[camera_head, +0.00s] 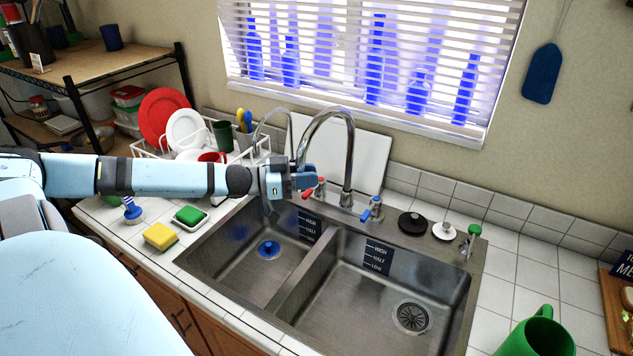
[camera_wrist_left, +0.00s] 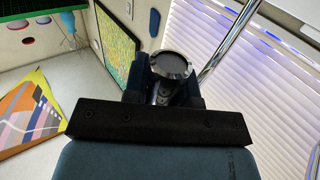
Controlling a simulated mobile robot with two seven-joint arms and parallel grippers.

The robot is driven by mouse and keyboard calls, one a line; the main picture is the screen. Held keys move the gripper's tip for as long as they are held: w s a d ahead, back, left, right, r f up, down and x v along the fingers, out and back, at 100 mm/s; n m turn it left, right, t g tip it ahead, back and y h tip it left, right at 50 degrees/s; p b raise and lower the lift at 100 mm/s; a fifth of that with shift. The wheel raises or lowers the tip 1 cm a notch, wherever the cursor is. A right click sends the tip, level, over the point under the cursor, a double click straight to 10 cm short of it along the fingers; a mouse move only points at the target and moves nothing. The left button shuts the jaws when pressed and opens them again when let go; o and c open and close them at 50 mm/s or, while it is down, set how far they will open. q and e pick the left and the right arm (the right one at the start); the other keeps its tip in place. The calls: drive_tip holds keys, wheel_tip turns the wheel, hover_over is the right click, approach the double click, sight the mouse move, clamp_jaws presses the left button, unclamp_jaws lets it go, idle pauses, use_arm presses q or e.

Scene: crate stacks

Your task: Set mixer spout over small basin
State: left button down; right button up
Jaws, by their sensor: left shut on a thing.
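The chrome mixer spout (camera_head: 349,150) rises behind the sink as a tall arch, and its free end curves down to the left. My left gripper (camera_head: 304,181) is shut on that free end, near the back of the small basin. In the left wrist view the round dark spout tip with its silver ring (camera_wrist_left: 172,65) sits between the fingers of the left gripper (camera_wrist_left: 163,88). The small basin (camera_head: 222,258) is the left one, with a blue drain piece. The large basin (camera_head: 345,310) is on the right. My right gripper is not in view.
Red (camera_head: 308,194) and blue (camera_head: 367,211) tap handles flank the spout base. A thin second spout (camera_head: 257,130) and a dish rack (camera_head: 150,151) stand at the back left. A yellow sponge (camera_head: 160,236) lies left of the sink; a green mug (camera_head: 537,335) stands front right.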

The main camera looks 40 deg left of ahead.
use_arm(q)
drive_tip(key=w+a+m+g+h+b, duration=0.1)
drive_tip(key=a+m+g+h+b, duration=0.1)
drive_tip(key=a, duration=0.7)
drive_tip(key=shift+m+g+h+b, duration=0.3)
drive_tip(key=shift+g+h+b, duration=0.15)
drive_tip(key=shift+b, duration=0.5)
drive_tip(key=shift+a+f, duration=0.1)
drive_tip(key=shift+a, duration=0.05)
drive_tip(key=c, duration=1.1)
unclamp_jaws()
drive_tip(key=shift+o, duration=0.8)
drive_tip(key=shift+s+a, duration=0.1)
drive_tip(key=v, duration=1.4)
drive_tip(key=shift+p, duration=0.45)
